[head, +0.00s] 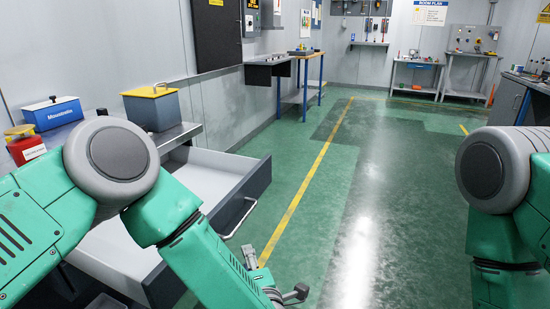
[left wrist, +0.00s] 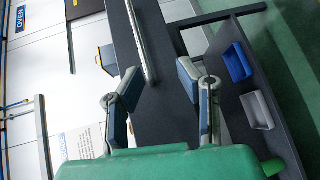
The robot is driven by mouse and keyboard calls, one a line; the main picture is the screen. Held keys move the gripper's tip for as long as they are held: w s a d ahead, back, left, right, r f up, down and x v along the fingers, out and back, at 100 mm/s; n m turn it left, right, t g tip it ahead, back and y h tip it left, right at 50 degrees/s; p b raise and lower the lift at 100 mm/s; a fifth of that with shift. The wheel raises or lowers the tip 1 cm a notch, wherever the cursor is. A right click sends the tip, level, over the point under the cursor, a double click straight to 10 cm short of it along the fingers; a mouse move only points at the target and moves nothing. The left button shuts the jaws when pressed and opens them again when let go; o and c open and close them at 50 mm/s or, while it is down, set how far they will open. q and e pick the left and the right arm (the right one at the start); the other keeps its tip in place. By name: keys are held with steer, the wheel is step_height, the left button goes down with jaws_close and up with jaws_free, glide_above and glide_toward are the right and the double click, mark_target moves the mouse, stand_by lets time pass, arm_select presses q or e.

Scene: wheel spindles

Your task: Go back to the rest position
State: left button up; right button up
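My left gripper (head: 287,294) shows at the bottom edge of the head view, at the end of my green left arm. It is low and in front of the pulled-out drawer (head: 262,178). In the left wrist view the two fingers of my left gripper (left wrist: 160,76) are spread apart with nothing between them. A dark panel with a metal bar handle (left wrist: 140,40) lies beyond the fingers, and the handle is not gripped. My right arm shows at the right of the head view. Its gripper is out of frame. No wheel spindle can be made out.
A blue box (head: 52,113), a yellow-topped grey box (head: 152,106) and a red container (head: 25,145) stand on the left bench. The wrist view shows a blue bin (left wrist: 237,63) and a grey bin (left wrist: 257,109) on a dark shelf. The green floor ahead is clear.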

arm_select(q)
steer(key=s+a+f+m+g+h+p, duration=0.1)
steer(key=s+a+f+m+g+h, duration=0.3)
steer(key=s+a+f+m, duration=0.45)
steer(key=s+a+f+m+g+h, duration=0.2)
steer(key=s+a+f+m+g, duration=0.3)
steer(key=s+f+m, duration=0.45)
steer(key=s+a+r+m+g, duration=0.2)
steer(key=s+a+m+g, duration=0.2)
steer(key=s, duration=0.9)
steer(key=a+g, duration=0.1)
steer(key=a, duration=0.2)
steer(key=shift+s+a+m+y+p, duration=0.2)
steer(key=shift+s+m+y+p, duration=0.1)
steer(key=shift+y, duration=0.1)
